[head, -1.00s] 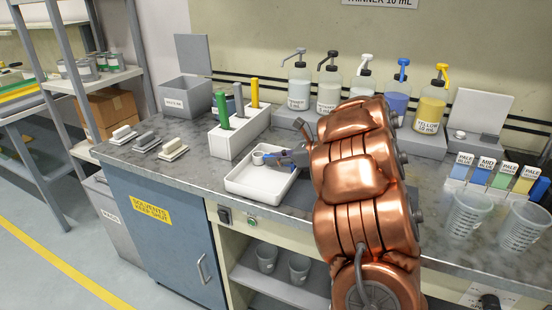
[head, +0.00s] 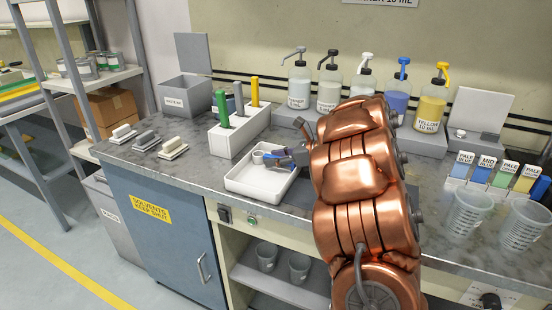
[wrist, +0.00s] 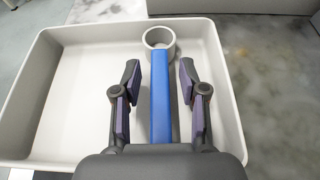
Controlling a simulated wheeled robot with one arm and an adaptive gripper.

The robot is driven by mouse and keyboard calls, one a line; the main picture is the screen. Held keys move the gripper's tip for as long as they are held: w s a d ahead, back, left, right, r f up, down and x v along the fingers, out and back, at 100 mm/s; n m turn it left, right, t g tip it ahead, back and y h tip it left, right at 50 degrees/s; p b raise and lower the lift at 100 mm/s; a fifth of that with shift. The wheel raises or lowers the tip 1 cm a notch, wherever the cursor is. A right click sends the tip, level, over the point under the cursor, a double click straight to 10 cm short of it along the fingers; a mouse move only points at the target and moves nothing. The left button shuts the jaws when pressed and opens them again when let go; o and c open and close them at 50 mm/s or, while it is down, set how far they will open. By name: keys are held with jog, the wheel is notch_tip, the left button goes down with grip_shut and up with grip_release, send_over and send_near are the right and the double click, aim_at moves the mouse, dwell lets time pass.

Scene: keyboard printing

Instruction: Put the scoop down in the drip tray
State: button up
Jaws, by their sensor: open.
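The scoop has a pale grey round cup (wrist: 159,40) and a straight blue handle (wrist: 161,100). In the wrist view it lies within the outline of the white drip tray (wrist: 75,90), near the tray's right part, with the cup by the far wall. In the head view the cup (head: 258,157) shows inside the drip tray (head: 252,186). My gripper (wrist: 160,72) is open, with one dark finger with purple pads on each side of the handle and a gap on both sides. The handle's near end is hidden under my gripper. In the head view my gripper (head: 284,158) is over the tray.
A white holder (head: 240,136) with green, grey and yellow handles stands behind the tray. Pump bottles (head: 397,103) line the back. Three brushes or blocks (head: 147,140) lie at the left. Clear cups (head: 468,213) stand at the right. Bare counter lies left of the tray.

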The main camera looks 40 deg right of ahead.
jog(key=shift+r, duration=0.25)
jog(key=b+v, duration=0.1)
jog(key=v, duration=1.1)
jog(key=shift+f, duration=0.15)
jog(key=shift+c, duration=0.3)
dwell(0.7)
